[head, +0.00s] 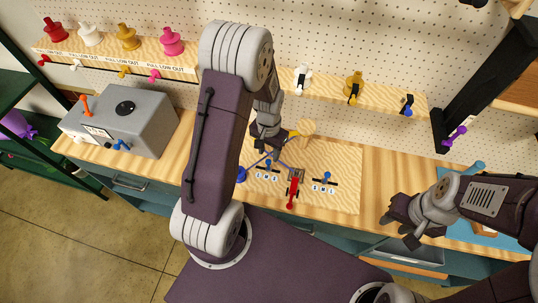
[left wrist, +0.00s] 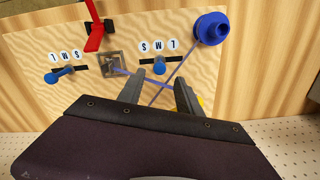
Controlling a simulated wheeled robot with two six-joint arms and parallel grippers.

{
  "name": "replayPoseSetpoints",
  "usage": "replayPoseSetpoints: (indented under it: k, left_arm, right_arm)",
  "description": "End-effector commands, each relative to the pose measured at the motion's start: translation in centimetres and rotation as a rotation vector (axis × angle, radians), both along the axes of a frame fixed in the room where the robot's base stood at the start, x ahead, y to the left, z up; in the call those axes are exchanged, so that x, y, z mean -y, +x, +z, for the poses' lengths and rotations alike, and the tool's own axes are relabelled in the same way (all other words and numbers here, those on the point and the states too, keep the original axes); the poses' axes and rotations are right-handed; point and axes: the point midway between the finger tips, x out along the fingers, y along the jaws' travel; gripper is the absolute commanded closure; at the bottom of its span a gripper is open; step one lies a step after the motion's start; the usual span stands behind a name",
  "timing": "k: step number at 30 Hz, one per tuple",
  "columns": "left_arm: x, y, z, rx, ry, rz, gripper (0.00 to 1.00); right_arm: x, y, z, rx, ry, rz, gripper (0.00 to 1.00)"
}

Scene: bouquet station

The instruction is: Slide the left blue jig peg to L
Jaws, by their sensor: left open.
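The left blue jig peg (head: 268,164) stands in a dark slot on the wooden board, with white letter labels beside it. In the left wrist view the peg (left wrist: 159,66) sits around the middle of its slot, near the M label; the L label (left wrist: 171,45) is towards the blue spool. My left gripper (left wrist: 160,82) is open, its two fingertips either side of the peg and a little short of it; no grip shows. In the head view my left gripper (head: 263,147) is partly hidden by my arm. My right gripper (head: 400,231) appears open and empty at the right.
The right blue peg (head: 326,176) has its own slot. A red clamp (head: 292,190) stands between the pegs. A blue spool (head: 241,174) is at the board's left, with a purple-blue strand crossing near my left fingers. A grey box (head: 130,120) stands further left.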

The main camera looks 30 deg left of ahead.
Motion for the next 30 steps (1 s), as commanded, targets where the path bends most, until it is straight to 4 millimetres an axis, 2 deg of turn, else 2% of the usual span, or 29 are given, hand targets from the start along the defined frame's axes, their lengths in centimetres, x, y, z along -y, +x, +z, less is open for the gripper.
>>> replayPoseSetpoints:
  k: [3,6,15,17,20,30]
  left_arm:
    - [0.0,-0.1,-1.9,-0.005,-0.001,0.000,0.58]
    - [0.0,-0.1,-3.0,-0.001,0.000,0.000,0.58]
    - [0.0,0.0,-3.6,0.001,0.000,0.000,0.58]
    - [0.0,0.0,-3.6,0.001,0.000,0.000,0.72]
    - [0.0,0.0,-3.6,0.001,0.000,0.000,1.00]
    - [0.0,0.0,-3.5,0.000,0.000,0.000,1.00]
  right_arm:
    - [0.0,0.0,0.6,0.000,0.000,0.000,0.64]
    - [0.0,0.0,0.7,0.000,0.000,0.000,0.64]
    - [0.0,0.0,0.7,0.000,0.000,0.000,0.64]
    - [0.0,0.0,0.7,0.000,0.000,0.000,0.64]
    - [0.0,0.0,0.7,0.000,0.000,0.000,0.64]
    - [0.0,0.0,0.7,0.000,0.000,0.000,0.64]
